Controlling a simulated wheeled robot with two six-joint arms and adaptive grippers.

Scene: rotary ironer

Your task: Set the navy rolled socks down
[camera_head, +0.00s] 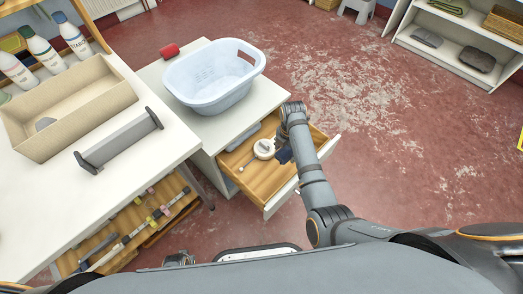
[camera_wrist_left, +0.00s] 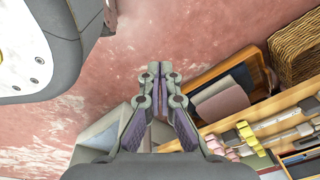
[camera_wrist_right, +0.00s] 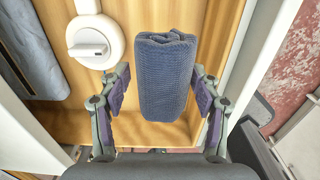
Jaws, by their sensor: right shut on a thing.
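The navy rolled socks (camera_wrist_right: 166,78) are a dark blue knitted roll between the two fingers of my right gripper (camera_wrist_right: 163,92) in the right wrist view. That gripper is shut on them, above the wooden floor of the open drawer (camera_wrist_right: 160,134). In the head view the socks (camera_head: 284,156) show as a small dark patch beside my right gripper, over the open drawer (camera_head: 240,170); the arm partly hides them. Whether they touch the drawer floor I cannot tell. My left gripper (camera_wrist_left: 160,76) is shut and empty, its fingertips together above the red floor.
A white round object with a handle (camera_head: 263,149) and a grey-blue item (camera_wrist_right: 28,48) lie in the drawer. A pale blue basket (camera_head: 213,90) stands on the cabinet above. A beige bin (camera_head: 65,120) and a grey bar (camera_head: 120,140) are on the left table.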

